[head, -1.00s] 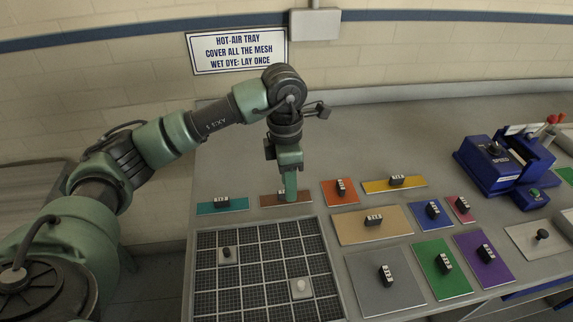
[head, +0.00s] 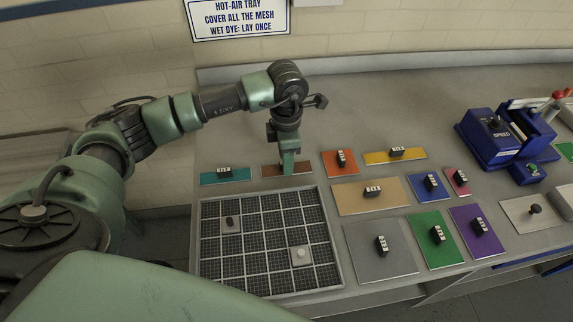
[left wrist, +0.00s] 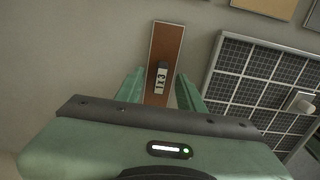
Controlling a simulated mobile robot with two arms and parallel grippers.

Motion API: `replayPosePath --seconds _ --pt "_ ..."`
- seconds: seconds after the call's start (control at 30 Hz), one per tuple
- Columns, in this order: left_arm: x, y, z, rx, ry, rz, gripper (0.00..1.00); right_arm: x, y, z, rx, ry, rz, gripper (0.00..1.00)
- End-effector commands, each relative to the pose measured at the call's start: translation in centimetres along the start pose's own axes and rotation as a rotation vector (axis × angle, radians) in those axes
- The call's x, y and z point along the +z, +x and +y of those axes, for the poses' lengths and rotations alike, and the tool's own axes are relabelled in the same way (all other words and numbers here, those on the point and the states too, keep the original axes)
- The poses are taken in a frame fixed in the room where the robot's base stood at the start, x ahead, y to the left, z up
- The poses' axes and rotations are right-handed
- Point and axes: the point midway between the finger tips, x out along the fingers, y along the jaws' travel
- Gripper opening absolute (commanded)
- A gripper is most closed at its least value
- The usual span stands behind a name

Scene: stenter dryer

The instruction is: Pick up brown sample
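The brown sample (left wrist: 169,48) is a narrow flat strip with a dark handle block (left wrist: 161,78) marked 1x3. In the head view the brown sample (head: 272,172) lies on the table behind the mesh tray, partly hidden by my gripper. My left gripper (head: 288,170) points down over it. In the left wrist view the left gripper's fingers (left wrist: 160,90) are apart, one on each side of the handle block, with gaps showing. My right gripper is not in view.
The mesh tray (head: 236,258) holds two small pieces with knobs. A teal sample (head: 209,178) lies left of the brown one, and an orange sample (head: 335,168) right. Several other coloured samples and a blue machine (head: 500,150) stand farther right.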

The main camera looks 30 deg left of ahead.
Motion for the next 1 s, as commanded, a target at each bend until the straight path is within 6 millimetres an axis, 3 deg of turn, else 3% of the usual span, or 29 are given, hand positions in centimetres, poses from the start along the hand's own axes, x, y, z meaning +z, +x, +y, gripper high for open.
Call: replayPosePath --seconds 0.1,0.27,0.73,0.87,1.0 --pt "0.0 0.0 0.0 0.0 0.001 0.0 0.38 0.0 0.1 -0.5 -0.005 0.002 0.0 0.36" --pt "0.0 0.0 0.0 0.0 0.001 0.0 0.0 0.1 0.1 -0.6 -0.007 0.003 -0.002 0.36" --pt "0.1 -0.6 0.0 0.0 0.001 -0.001 0.0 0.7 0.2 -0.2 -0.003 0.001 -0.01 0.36" --pt "0.1 -2.0 0.1 0.003 0.002 -0.003 0.0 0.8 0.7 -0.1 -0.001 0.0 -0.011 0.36" --pt "0.2 -4.7 0.1 0.004 0.001 -0.006 0.0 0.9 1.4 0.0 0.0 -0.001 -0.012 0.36"
